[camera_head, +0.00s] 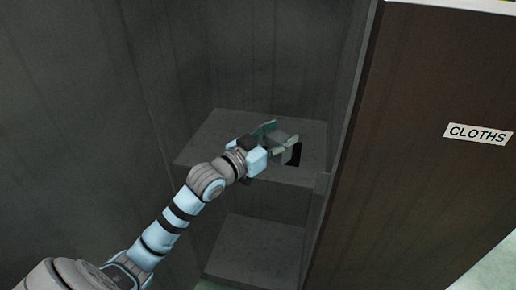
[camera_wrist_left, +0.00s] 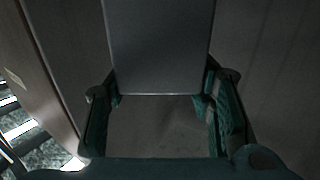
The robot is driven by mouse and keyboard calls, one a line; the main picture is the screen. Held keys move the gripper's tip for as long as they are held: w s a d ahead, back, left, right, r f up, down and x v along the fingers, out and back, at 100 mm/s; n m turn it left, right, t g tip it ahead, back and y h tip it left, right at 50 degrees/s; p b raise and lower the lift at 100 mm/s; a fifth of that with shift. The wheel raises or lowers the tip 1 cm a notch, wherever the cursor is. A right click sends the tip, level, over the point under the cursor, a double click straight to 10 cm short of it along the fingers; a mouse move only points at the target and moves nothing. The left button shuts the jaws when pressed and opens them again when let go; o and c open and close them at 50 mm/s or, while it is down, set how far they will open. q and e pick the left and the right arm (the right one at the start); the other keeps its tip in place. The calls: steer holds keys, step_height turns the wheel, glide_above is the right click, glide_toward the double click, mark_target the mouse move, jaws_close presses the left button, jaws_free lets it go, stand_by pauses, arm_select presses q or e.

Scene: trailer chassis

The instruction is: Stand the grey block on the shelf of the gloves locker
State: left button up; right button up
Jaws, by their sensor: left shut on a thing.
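My left gripper (camera_head: 279,138) reaches into an open locker, over its grey shelf (camera_head: 203,143). It is shut on the grey block (camera_head: 276,137), which is partly hidden by the fingers in the head view. In the left wrist view the grey block (camera_wrist_left: 160,48) is a flat-faced piece between the green pads of the left gripper (camera_wrist_left: 165,115). I cannot tell whether the block touches the shelf. No gloves label shows. My right gripper is not in view.
A brown panel (camera_head: 425,130) labelled CLOTHS (camera_head: 478,134) stands to the right of the opening. Dark side and back walls enclose the shelf. A lower compartment floor (camera_head: 258,250) shows empty below it. The shelf's left part is clear.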

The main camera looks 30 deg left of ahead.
arm_select(q)
steer(key=w+a+r+n+y+b, duration=0.2)
steer(key=a+r+n+y, duration=0.4)
steer(key=a+r+y, duration=0.65)
arm_select(e)
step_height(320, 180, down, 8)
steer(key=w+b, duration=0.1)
steer(key=b, duration=0.4)
arm_select(q)
steer(key=f+h+b, duration=0.1)
steer(key=f, duration=0.6)
steer(key=a+f+h+b, duration=0.1)
steer(key=f, duration=0.6)
steer(key=a+f+h+b, duration=0.1)
steer(key=f, duration=0.6)
steer(key=shift+s+a+g, duration=0.15)
steer(key=shift+s+g, duration=0.05)
steer(key=shift+g, duration=0.1)
steer(key=shift+f, duration=0.15)
steer(key=o, duration=1.3)
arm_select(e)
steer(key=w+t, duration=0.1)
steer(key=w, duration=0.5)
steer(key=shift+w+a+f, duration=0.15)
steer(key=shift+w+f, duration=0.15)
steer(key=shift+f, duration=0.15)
